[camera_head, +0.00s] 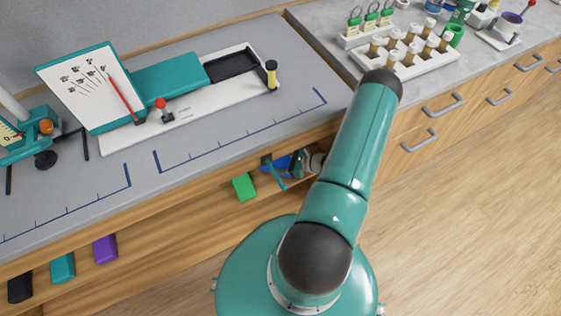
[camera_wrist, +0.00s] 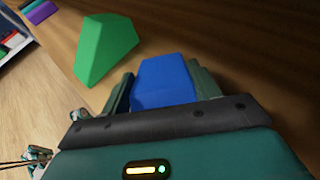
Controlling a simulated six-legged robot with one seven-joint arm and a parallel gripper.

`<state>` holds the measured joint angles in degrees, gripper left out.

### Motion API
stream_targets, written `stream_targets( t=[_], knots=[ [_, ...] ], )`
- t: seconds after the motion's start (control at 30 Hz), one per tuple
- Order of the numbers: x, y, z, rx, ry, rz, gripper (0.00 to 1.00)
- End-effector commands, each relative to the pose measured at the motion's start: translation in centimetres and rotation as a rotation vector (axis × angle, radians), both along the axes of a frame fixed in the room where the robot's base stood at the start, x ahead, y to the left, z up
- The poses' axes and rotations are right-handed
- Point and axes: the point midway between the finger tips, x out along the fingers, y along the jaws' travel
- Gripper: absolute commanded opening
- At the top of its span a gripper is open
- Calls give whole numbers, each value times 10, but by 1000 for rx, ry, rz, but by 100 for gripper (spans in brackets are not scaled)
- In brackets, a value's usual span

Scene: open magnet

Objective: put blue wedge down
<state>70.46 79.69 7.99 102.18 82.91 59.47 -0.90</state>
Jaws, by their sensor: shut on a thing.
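The blue wedge (camera_wrist: 163,82) sits between the two fingers of my gripper (camera_wrist: 162,88) in the wrist view, and the gripper is shut on it. In the head view the blue wedge (camera_head: 277,165) shows as a small patch at the front of the bench, beside my gripper (camera_head: 281,170), partly hidden by the fingers. Whether the wedge touches the wood surface under it is not clear.
A green block (camera_head: 244,186) is just left of the wedge on the wooden front; it also shows in the wrist view (camera_wrist: 106,47). Purple (camera_head: 105,249), teal (camera_head: 62,268) and black (camera_head: 20,287) blocks are further left. The bench top (camera_head: 220,150) holds a slide device with a chart.

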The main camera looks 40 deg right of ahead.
Motion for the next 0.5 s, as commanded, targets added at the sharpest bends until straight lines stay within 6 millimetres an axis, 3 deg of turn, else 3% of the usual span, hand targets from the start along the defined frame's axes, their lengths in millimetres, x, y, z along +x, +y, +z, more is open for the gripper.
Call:
stream_targets(
  t=[0.13, 0.17, 0.27, 0.5],
  knots=[
    [0, 0, -3, 0, 0, 0, 39],
    [0, 0, -3, 0, 0, 0, 65],
    [0, 0, -3, 0, 0, 0, 83],
    [0, 0, -3, 0, 0, 0, 83]
  ],
)
